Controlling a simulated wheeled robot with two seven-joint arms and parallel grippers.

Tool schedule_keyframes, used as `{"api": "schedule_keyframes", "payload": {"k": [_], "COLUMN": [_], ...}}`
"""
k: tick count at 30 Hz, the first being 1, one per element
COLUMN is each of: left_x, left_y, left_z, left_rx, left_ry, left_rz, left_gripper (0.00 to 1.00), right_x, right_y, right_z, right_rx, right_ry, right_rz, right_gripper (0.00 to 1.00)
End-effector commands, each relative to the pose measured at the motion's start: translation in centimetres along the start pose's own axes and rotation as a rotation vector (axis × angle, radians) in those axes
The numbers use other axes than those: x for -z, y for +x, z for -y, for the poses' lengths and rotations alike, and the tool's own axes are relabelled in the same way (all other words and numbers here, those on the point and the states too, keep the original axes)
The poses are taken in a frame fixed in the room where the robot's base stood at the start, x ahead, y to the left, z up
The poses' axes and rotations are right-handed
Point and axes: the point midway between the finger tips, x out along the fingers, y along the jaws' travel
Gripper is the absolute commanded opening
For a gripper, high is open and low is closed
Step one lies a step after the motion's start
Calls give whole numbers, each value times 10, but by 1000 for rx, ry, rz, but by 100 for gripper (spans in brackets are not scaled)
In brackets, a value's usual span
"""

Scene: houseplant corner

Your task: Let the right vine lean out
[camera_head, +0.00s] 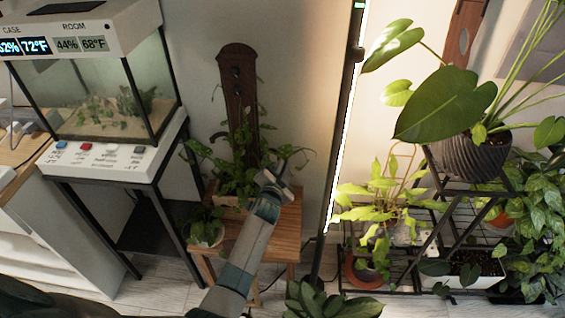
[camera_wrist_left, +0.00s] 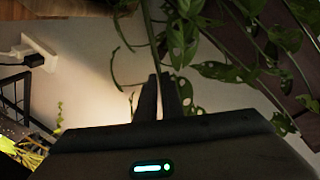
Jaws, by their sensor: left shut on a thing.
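A leafy vine plant stands on a small wooden stool (camera_head: 285,222) in the head view, in front of a tall dark wooden board (camera_head: 238,85) against the wall. Its right vine (camera_head: 290,154) spreads to the right of the board. My left gripper (camera_head: 272,180) is at the right side of the plant. In the left wrist view, the fingers (camera_wrist_left: 164,82) are shut on a thin vine stem (camera_wrist_left: 152,35), which runs up from between the fingertips. Split leaves (camera_wrist_left: 220,70) hang around it. The plant's pot is mostly hidden. My right gripper does not show.
A glass case (camera_head: 100,95) on a black-framed stand is at the left. A lit upright pole (camera_head: 345,130) stands just right of the stool. Beyond it, a black tiered rack (camera_head: 455,185) holds several potted plants.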

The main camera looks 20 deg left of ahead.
Motion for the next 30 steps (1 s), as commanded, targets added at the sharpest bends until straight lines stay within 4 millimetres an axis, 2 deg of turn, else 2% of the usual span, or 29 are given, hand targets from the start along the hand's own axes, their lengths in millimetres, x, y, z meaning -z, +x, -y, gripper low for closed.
{"api": "schedule_keyframes", "payload": {"k": [4,6,7,20,26,30], "left_x": [-1,-1,-1,-1,-1,-1], "left_y": [0,0,0,-3,-19,-39], "left_z": [0,0,0,0,0,0], "left_rx": [-1,-1,-1,0,0,-1], "left_ry": [-1,-1,-1,-1,0,-1], "left_rz": [1,1,1,1,1,1], "left_gripper": [0,21,26,26,26,26], "right_x": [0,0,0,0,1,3], "right_y": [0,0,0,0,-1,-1], "right_z": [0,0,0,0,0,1], "right_rx": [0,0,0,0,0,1], "right_ry": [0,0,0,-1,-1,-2], "right_rz": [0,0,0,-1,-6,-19], "right_gripper": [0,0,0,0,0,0]}}
